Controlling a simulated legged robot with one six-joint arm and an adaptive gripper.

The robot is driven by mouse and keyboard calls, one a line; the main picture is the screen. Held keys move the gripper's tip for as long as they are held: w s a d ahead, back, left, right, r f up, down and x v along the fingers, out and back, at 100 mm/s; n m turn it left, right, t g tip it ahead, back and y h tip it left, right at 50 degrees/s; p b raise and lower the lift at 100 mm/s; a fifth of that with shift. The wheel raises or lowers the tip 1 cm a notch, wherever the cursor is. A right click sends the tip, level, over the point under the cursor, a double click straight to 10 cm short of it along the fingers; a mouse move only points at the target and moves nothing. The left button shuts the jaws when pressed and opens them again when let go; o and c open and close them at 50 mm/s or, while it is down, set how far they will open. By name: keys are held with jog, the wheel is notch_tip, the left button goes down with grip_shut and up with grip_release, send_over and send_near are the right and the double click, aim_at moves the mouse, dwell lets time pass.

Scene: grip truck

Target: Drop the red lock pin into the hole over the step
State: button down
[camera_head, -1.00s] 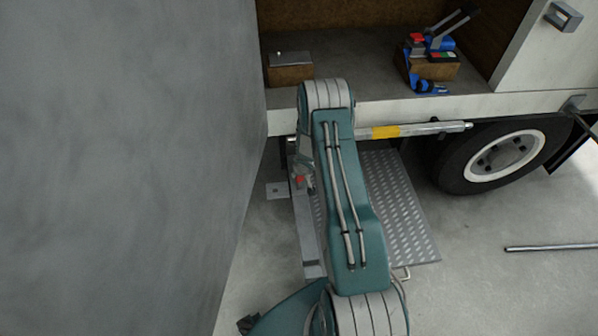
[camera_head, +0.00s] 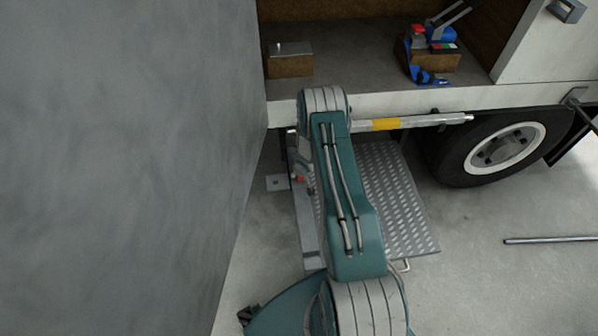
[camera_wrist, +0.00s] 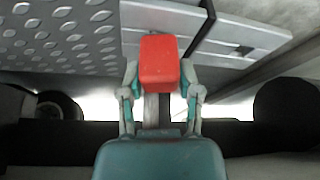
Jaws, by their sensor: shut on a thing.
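The red lock pin (camera_wrist: 160,62) is between the two fingers of my gripper (camera_wrist: 161,85) in the wrist view, with its red block end uppermost in the picture. My gripper is shut on it. In the head view a small red part of the pin (camera_head: 299,179) shows just left of my arm, beside the step's left edge. The step (camera_head: 402,205) is a grey tread plate below the truck bed, partly covered by my arm. Its tread (camera_wrist: 60,35) fills the upper left of the wrist view. I cannot make out the hole for certain in either view.
A grey wall (camera_head: 110,160) stands close on the left. The truck bed edge (camera_head: 420,102) and a bar with a yellow band (camera_head: 385,124) lie beyond my arm. A wheel (camera_head: 505,147) is at right. A metal rod (camera_head: 550,239) lies on open floor.

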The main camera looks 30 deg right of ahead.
jog(key=shift+f, duration=0.15)
dwell(0.4)
jog(key=shift+c, duration=1)
grip_release()
jog(key=s+a+r+h, duration=0.1)
jog(key=s+a+r, duration=0.2)
jog(key=r, duration=1.1)
jog(key=s+a+r, duration=0.2)
jog(key=r, duration=1.2)
jog(key=s+a+r+h, duration=0.1)
jog(key=s+a+r, duration=0.2)
jog(key=r, duration=1.2)
jog(key=s+a+r+y, duration=0.1)
jog(key=s+a+r, duration=0.3)
jog(key=s, duration=0.3)
jog(key=s+a+r+n, duration=0.1)
jog(key=s+a+r, duration=0.3)
jog(key=s, duration=0.3)
jog(key=s+a+r+t+y, duration=0.1)
jog(key=s+a+r, duration=0.3)
jog(key=s, duration=0.4)
jog(key=shift+a+r+n+y, duration=0.25)
jog(key=shift+r+n+y, duration=0.05)
jog(key=shift+r, duration=0.05)
